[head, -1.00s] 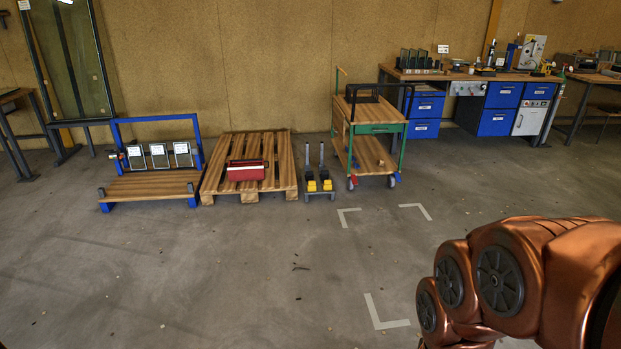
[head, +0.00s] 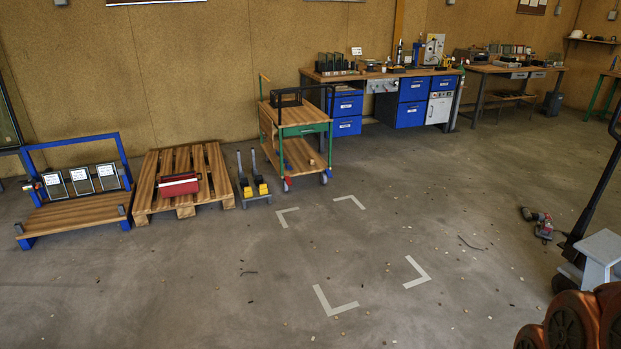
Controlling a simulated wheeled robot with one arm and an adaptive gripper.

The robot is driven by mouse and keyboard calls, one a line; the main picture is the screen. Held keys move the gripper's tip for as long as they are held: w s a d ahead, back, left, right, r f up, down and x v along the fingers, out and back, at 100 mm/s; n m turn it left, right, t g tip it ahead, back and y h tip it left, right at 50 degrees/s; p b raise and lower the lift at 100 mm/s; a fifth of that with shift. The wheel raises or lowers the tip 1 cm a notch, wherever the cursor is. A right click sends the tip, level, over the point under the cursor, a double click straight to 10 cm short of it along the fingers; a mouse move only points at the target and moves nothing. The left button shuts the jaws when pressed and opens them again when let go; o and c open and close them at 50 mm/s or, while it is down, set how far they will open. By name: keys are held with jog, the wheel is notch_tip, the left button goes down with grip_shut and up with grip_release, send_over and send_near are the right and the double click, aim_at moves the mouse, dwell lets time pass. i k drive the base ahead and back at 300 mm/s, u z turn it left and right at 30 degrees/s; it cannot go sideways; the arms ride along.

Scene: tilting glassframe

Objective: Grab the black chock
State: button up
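I cannot pick out the black chock for certain. A small low rack (head: 256,201) on the floor holds yellow pieces (head: 262,188) with dark tops and upright grey posts; they are too small to tell whether one is a chock. A black object (head: 285,98) sits on the wooden top of the green-framed cart (head: 303,130), its kind unclear. My gripper is out of view; only copper-coloured links of my arm show at the lower right.
A pallet (head: 213,165) with a red case (head: 179,185) stands left of the rack, beside a blue-framed stand (head: 76,213). Blue-drawer benches line the wall. A power tool (head: 540,223) lies on the floor at right.

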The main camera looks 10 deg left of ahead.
aim_at(245, 184)
jog(key=i, duration=3.3)
jog(key=u, duration=0.2)
jog(key=i, duration=1.9)
jog(key=u, duration=0.55)
jog(key=i, duration=1.65)
jog(key=u, duration=1.85)
jog(key=i, duration=0.9)
jog(key=u, duration=1.2)
jog(key=i, duration=0.5)
jog(key=u, duration=0.2)
